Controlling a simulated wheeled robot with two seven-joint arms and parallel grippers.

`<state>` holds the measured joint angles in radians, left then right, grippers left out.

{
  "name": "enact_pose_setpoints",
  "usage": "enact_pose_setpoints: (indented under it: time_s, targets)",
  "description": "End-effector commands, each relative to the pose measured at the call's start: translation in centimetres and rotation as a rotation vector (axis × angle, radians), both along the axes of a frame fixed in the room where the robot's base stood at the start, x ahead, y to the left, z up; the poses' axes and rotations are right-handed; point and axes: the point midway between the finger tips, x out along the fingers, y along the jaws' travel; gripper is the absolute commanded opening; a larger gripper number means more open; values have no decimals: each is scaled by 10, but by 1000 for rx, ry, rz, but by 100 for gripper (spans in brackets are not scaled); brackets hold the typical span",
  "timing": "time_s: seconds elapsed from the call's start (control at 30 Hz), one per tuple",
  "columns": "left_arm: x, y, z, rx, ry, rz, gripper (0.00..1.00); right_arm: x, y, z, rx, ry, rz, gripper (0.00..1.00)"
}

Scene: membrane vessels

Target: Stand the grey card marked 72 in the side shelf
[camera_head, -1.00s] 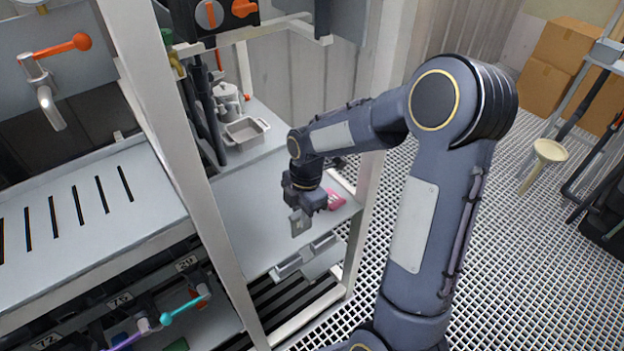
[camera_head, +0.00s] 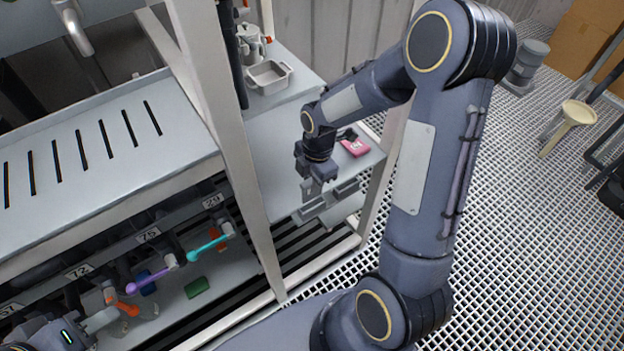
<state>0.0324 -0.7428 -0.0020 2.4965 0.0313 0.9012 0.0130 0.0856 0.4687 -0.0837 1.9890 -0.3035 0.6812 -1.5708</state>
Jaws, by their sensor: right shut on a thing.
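My right gripper (camera_head: 313,187) is shut on a small grey card (camera_head: 307,191), just above the front edge of the grey side shelf (camera_head: 275,150). The card hangs below the jaws, roughly upright; its marking is too small to read. Grey holders (camera_head: 311,211) sit along the shelf's front edge, just below the card. I cannot tell whether the card touches them. A pink card (camera_head: 355,147) lies on the shelf behind the gripper.
A white post (camera_head: 222,120) stands between the slotted bench (camera_head: 85,160) and the side shelf. A grey tray (camera_head: 269,76) stands further back. Purple (camera_head: 148,281) and teal (camera_head: 208,247) handles stick out below the bench. A green block (camera_head: 197,287) lies beneath them.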

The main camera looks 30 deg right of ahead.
Motion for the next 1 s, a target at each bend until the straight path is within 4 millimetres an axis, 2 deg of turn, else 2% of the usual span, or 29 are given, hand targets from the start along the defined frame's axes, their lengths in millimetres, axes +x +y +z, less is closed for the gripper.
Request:
enact_pose_setpoints:
  time_s: [1.0]
  targets:
    - [0, 0, -47, 0, 0, 0, 36, 0, 0, -61, 0, 0, 1, 0]
